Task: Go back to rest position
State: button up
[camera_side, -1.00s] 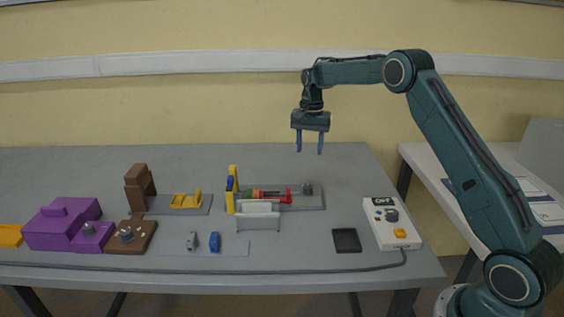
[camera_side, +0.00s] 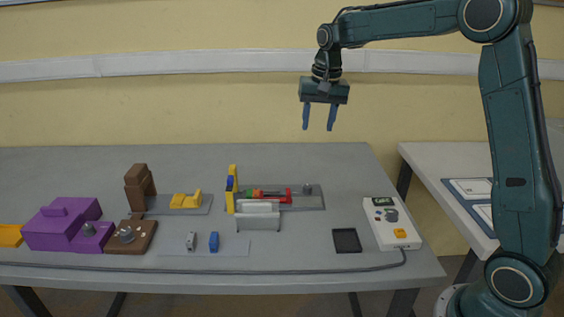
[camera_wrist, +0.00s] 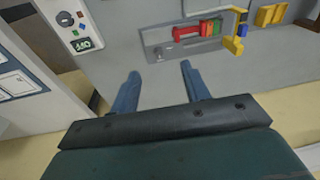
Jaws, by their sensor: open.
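My gripper (camera_side: 319,117) is open and empty, high above the back of the grey table (camera_side: 300,158) in the side view. Its two blue fingers point down and nothing is between them. In the wrist view my gripper (camera_wrist: 160,82) shows both fingers apart over the grey tabletop (camera_wrist: 140,15). My arm is raised, with its upper link nearly upright at the right of the side view.
A fixture with red and green blocks (camera_side: 270,194) and a yellow-blue upright (camera_side: 232,188) stands mid-table. A white control box (camera_side: 388,222) and black tray (camera_side: 346,240) are at the right. Purple blocks (camera_side: 62,228) and brown parts (camera_side: 138,190) are at the left.

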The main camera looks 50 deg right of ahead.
jog(key=s+a+r+n, duration=0.2)
jog(key=s+a+r, duration=0.2)
jog(key=s, duration=0.3)
jog(key=s+a+f+n+t, duration=0.1)
jog(key=s+a+n+t, duration=0.1)
jog(key=s, duration=0.9)
jog(key=s+a+f+n+t, duration=0.1)
jog(key=s+a+n, duration=0.3)
jog(key=s, duration=0.8)
jog(key=shift+a+f+n+t, duration=0.3)
jog(key=shift+a+f+t, duration=0.1)
jog(key=shift+a, duration=0.1)
jog(key=shift+c, duration=0.5)
